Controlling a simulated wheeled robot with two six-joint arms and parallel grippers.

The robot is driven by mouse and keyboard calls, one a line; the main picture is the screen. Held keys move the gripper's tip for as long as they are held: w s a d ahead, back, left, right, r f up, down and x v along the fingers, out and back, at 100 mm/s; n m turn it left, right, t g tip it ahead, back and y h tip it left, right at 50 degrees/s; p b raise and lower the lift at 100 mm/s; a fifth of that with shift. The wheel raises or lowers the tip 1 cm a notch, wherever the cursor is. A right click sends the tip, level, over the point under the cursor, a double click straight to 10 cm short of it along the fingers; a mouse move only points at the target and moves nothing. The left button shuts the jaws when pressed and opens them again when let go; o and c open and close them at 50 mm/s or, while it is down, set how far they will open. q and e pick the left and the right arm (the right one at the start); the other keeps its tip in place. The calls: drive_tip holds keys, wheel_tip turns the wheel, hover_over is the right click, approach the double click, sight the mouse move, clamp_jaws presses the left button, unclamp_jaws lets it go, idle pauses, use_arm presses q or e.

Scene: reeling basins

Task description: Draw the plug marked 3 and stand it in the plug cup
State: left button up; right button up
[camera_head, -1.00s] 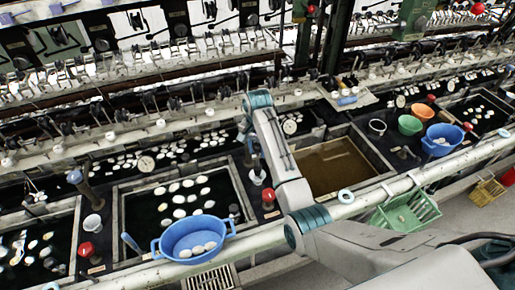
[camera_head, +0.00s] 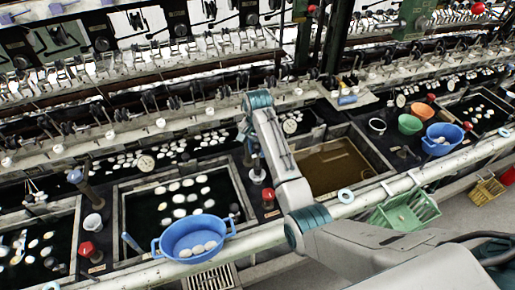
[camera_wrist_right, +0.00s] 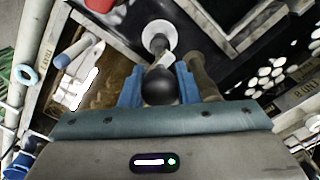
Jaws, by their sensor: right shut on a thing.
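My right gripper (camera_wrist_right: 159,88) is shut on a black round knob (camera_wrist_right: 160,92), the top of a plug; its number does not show. The plug's pale stem runs away from the knob toward a white round cup (camera_wrist_right: 170,28). The white cup also shows in the head view (camera_head: 258,180), between two basins and just below my right gripper (camera_head: 250,155), which is small and partly hidden by my arm there. I cannot tell whether the plug's foot is in the cup or above it. My left gripper is not in view.
A basin with brown contents (camera_head: 325,170) lies right of the cup; a dark basin with pale cocoons (camera_head: 160,225) lies left. A brown post (camera_wrist_right: 204,75) stands close beside one finger. A blue tub (camera_head: 175,240) and a green basket (camera_head: 405,210) are near the front rail.

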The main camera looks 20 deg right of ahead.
drive_tip(key=shift+f, duration=1.1)
idle(0.3)
drive_tip(key=shift+f, duration=1.05)
idle(0.6)
drive_tip(key=o, duration=0.9)
